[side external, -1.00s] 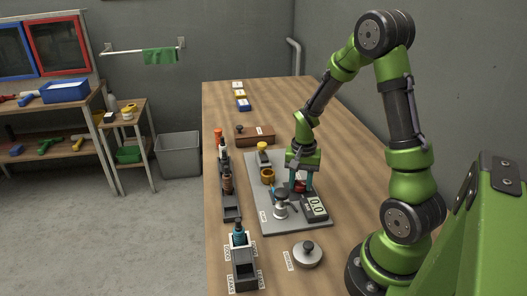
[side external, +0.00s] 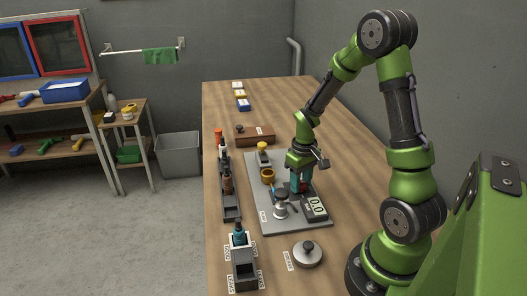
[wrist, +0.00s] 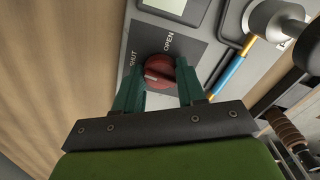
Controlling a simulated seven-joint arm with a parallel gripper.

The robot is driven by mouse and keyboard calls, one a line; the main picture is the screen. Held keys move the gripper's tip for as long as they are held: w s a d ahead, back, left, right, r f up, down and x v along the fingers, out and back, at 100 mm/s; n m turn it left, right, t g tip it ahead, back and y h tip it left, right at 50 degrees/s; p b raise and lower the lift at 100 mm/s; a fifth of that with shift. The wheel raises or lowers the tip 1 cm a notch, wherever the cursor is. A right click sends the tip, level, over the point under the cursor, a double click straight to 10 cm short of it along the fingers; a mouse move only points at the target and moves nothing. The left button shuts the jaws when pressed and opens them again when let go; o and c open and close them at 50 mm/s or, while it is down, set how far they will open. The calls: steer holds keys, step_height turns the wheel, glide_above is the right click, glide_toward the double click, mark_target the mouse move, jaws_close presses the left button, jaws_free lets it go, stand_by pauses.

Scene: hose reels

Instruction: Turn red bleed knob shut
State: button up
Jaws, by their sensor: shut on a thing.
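The red bleed knob (wrist: 160,70) sits on a dark plate (wrist: 186,50) lettered SHUT on the left and OPEN on the right in the wrist view. A pale mark shows on the knob's face; which word it points to I cannot tell for sure. My gripper (wrist: 158,76) has its teal fingers on either side of the knob, shut on it. In the side external view my gripper (side external: 299,184) points down at the grey board (side external: 262,217), and its fingers mostly hide the knob.
A digital gauge (side external: 316,207) reading 0.0 and a metal fitting (side external: 280,207) with a blue-handled part stand close to the fingers. A yellow-capped part (side external: 262,148) and a brass ring (side external: 267,176) are on the board's left. A dark rack (side external: 229,200) stands further left.

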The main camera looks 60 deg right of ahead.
steer(key=shift+n, duration=0.5)
steer(key=o, duration=1.1)
steer(key=shift+c, duration=0.2)
step_height(320, 180, up, 17)
